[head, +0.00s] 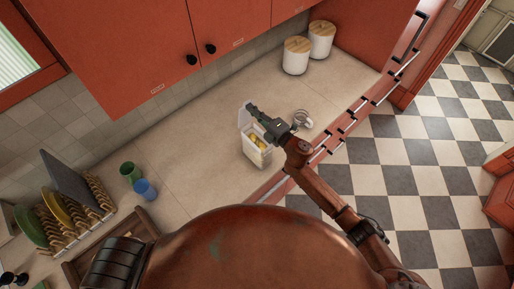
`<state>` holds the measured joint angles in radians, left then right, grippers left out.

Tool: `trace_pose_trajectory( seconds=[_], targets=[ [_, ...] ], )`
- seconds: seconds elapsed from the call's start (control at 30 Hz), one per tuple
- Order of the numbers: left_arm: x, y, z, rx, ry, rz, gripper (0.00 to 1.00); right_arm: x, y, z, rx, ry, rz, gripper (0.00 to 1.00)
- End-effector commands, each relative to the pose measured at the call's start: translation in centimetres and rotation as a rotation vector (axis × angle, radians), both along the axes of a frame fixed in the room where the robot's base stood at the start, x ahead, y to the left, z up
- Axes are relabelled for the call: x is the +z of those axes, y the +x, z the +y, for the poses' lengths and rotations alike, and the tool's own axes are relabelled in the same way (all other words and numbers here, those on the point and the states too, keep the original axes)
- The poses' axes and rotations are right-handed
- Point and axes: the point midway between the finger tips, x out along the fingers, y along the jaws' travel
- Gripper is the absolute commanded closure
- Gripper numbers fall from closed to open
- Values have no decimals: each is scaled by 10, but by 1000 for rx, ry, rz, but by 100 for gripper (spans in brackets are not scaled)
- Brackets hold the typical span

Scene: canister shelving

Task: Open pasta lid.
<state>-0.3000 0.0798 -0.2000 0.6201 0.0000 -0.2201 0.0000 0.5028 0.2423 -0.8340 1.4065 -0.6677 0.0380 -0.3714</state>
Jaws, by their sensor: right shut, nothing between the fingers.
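The pasta canister (252,156) is a white box with yellow contents, standing on the counter near its front edge. Its white lid (243,118) stands raised at the far side, and the yellow pasta (258,143) shows in the opening. My right gripper (252,108) is shut and empty, above the canister beside the top of the raised lid. I cannot tell whether its tips touch the lid. The gripper and wrist hide part of the canister's top. My left gripper is not in view.
A small glass or metal mug (301,120) stands just right of my right wrist. Two white canisters with wooden tops (296,60) stand at the back right. Green and blue cups (145,189) and a dish rack (62,212) are at the left. Counter between cups and canister is clear.

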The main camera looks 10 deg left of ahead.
Motion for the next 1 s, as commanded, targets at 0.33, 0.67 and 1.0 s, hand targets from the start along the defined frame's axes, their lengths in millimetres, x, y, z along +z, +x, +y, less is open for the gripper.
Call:
trace_pose_trajectory(
  seconds=[0.33,0.67,1.0],
  targets=[
    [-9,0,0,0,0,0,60,1,12,16,0,0,-1,100],
    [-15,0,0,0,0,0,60,2,23,29,0,-1,1,100],
    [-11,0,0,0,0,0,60,4,20,26,-1,1,1,100]
  ],
)
